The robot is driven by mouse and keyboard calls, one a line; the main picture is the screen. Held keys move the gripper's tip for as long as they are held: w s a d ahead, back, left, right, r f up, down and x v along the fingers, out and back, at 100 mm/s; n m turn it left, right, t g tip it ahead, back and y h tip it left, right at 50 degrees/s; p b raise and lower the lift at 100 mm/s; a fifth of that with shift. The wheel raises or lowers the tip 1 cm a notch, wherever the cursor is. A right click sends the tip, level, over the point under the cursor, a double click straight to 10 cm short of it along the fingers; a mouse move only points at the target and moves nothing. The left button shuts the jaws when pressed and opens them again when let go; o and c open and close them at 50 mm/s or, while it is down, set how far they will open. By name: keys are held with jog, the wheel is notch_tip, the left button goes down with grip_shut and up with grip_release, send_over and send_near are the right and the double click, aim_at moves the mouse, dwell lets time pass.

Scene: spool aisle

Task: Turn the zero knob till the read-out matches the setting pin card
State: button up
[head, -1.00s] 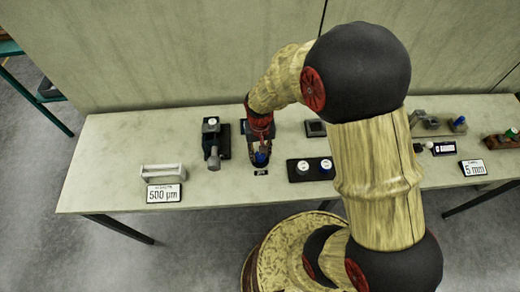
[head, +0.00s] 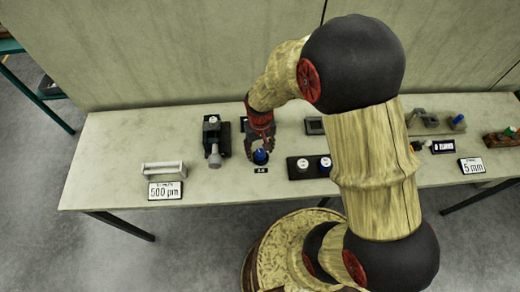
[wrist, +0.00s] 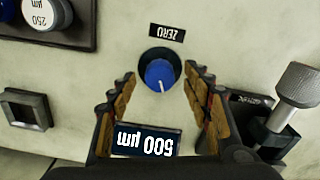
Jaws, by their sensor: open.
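The blue zero knob (wrist: 159,74) has a white pointer line and sits below its ZERO label (wrist: 167,33), which appears upside down in the wrist view. The dark read-out (wrist: 146,140) shows 500 µm, also upside down. My gripper (wrist: 157,82) is open, with its fingers apart on either side of the knob and a gap visible on each side. In the head view my gripper (head: 260,150) is over the blue knob (head: 260,157). A white card (head: 166,190) at the table's left front reads 500 µm; its small heading is hard to read.
A clamp-like device (head: 213,145) stands left of my gripper. A dark block with two round-topped pieces (head: 312,166) is to the right, one marked 250 µm in the wrist view (wrist: 45,12). A 5 mm card (head: 472,166) is farther right. A pale rack (head: 163,168) is behind the left card.

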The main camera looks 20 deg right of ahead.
aim_at(260, 152)
notch_tip(260, 152, up, 12)
dwell(0.6)
dwell(0.5)
jog(key=s+r+t, duration=0.2)
jog(key=s+r, duration=0.5)
jog(key=r, duration=0.3)
jog(key=s+r+n+t, duration=0.1)
jog(key=s+r+t, duration=0.2)
jog(key=s+r, duration=0.4)
notch_tip(260, 152, up, 3)
jog(key=shift+r+t, duration=0.1)
jog(key=shift+t, duration=0.2)
jog(key=shift+o, duration=0.4)
dwell(1.8)
